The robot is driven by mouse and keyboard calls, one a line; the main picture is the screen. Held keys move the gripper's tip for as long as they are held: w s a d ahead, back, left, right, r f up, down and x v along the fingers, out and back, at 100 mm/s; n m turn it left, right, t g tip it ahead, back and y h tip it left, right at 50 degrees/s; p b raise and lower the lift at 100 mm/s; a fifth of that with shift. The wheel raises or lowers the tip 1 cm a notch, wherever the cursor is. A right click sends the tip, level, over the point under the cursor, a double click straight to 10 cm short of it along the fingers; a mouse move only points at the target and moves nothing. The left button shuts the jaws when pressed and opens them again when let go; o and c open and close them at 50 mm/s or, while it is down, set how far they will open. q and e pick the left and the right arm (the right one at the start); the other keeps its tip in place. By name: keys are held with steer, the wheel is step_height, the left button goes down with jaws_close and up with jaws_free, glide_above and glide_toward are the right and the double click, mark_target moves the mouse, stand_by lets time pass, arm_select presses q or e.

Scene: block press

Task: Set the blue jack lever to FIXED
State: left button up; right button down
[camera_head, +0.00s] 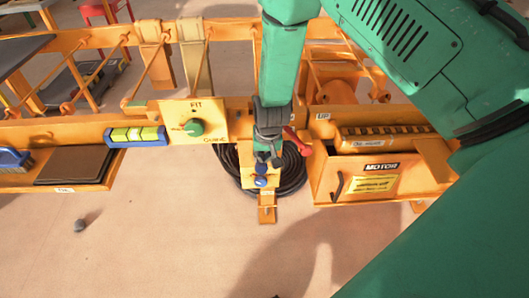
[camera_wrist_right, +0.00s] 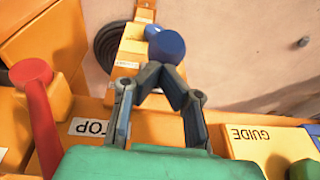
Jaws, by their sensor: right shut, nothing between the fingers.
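The blue jack lever shows as a round blue knob (camera_wrist_right: 166,46) with a short blue arm, on an orange bracket in the right wrist view. In the head view the blue knob (camera_head: 261,182) is just below the fingers of my right gripper (camera_head: 265,160). My right gripper (camera_wrist_right: 158,72) is shut and empty, its tips right at the near edge of the knob. I cannot tell whether they touch it. A white label (camera_wrist_right: 126,65) beside the lever is partly hidden by a finger and too small to read. My left gripper is out of view.
A red lever (camera_wrist_right: 32,85) stands at the left in the right wrist view, near a white label. A green knob (camera_head: 193,127) on a yellow panel and a spirit level (camera_head: 136,135) are left of the gripper. The orange motor box (camera_head: 365,178) is to the right. A black coiled hose (camera_head: 290,172) lies behind.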

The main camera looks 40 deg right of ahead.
mark_target(264, 167)
steer(key=shift+w+f, duration=0.1)
steer(key=shift+f, duration=0.3)
steer(key=shift+s+a+f+t+h, duration=0.2)
steer(key=shift+s+f+t, duration=0.15)
steer(key=shift+f, duration=0.15)
steer(key=shift+s+a+f+t+h, duration=0.2)
steer(key=shift+s+f+t, duration=0.1)
steer(key=shift+f, duration=0.2)
step_height(264, 167, down, 9)
steer(key=s+t+b, duration=0.1)
steer(key=b, duration=0.1)
steer(key=shift+a+h, duration=0.4)
steer(key=shift+s+f, duration=0.1)
steer(key=shift+s, duration=0.1)
